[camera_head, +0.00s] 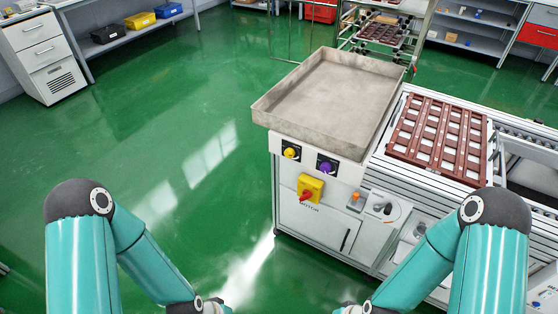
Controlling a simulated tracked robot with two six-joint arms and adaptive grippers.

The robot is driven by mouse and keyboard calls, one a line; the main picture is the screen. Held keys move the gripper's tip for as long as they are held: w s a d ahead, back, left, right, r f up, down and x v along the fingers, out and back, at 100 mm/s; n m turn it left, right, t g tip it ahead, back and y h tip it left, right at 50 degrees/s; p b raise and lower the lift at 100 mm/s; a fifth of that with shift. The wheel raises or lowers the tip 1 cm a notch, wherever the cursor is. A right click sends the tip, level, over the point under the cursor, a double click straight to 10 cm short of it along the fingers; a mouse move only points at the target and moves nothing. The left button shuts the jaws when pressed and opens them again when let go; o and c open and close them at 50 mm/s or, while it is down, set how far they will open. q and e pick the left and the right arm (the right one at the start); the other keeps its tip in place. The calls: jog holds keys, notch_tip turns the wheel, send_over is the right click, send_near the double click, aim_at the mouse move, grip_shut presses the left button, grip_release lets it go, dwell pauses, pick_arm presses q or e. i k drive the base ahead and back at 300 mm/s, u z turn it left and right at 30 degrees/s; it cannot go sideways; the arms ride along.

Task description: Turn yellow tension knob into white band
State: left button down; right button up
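The yellow tension knob (291,153) sits on a dark square plate at the upper left of the white machine's front panel, below the grey tray. A white band around it is too small to make out, so I cannot tell where the knob points. My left arm comes in from the left and my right arm from the right. Both bend down to the bottom edge of the view, well below and in front of the panel.
A purple knob (326,167) is right of the yellow one. Below are a red-and-yellow motor switch (309,188) and an orange button (355,197). The grey tray (274,108) overhangs the panel. A brown pot carrier (438,167) lies on the conveyor. Green floor at left is clear.

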aim_at(289, 152)
jog(key=u, duration=1.05)
jog(key=i, duration=0.8)
jog(key=z, duration=0.35)
